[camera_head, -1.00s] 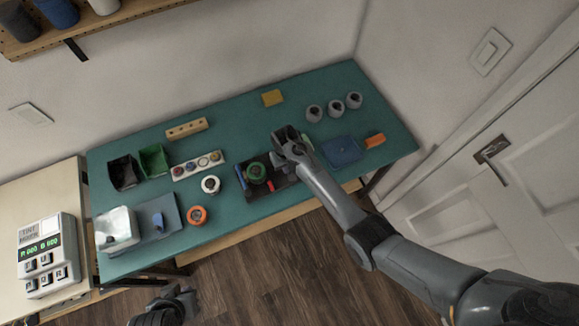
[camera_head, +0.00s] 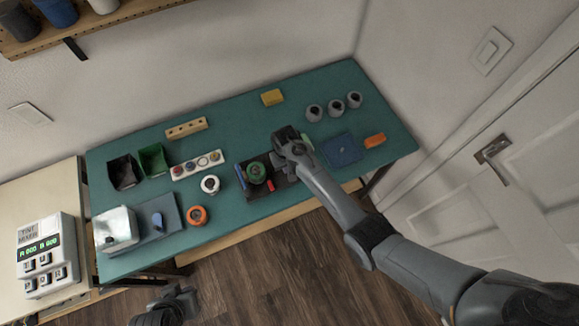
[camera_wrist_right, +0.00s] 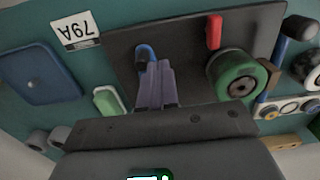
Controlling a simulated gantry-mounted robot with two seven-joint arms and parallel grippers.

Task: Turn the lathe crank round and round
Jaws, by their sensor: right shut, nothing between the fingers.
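The lathe is a dark flat base (camera_head: 262,192) near the table's front edge, with a green round part (camera_head: 256,172) and a small red handle (camera_head: 271,185). In the right wrist view the green part (camera_wrist_right: 235,76) and red handle (camera_wrist_right: 213,32) show to the right of my fingers. My right gripper (camera_head: 285,150) is over the base's right end; its fingers (camera_wrist_right: 155,75) are shut together and empty. A curved blue piece (camera_wrist_right: 146,52) is right at the fingertips; whether they touch it, or it is the crank, I cannot tell. My left gripper (camera_head: 176,296) hangs low, away from the table.
A blue plate (camera_head: 341,149) and orange block (camera_head: 375,140) lie right of the lathe, with several grey pots (camera_head: 334,107) behind. White (camera_head: 210,185) and orange (camera_head: 197,215) round items and black (camera_head: 124,173) and green (camera_head: 153,160) bins are left. The back middle is mostly clear.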

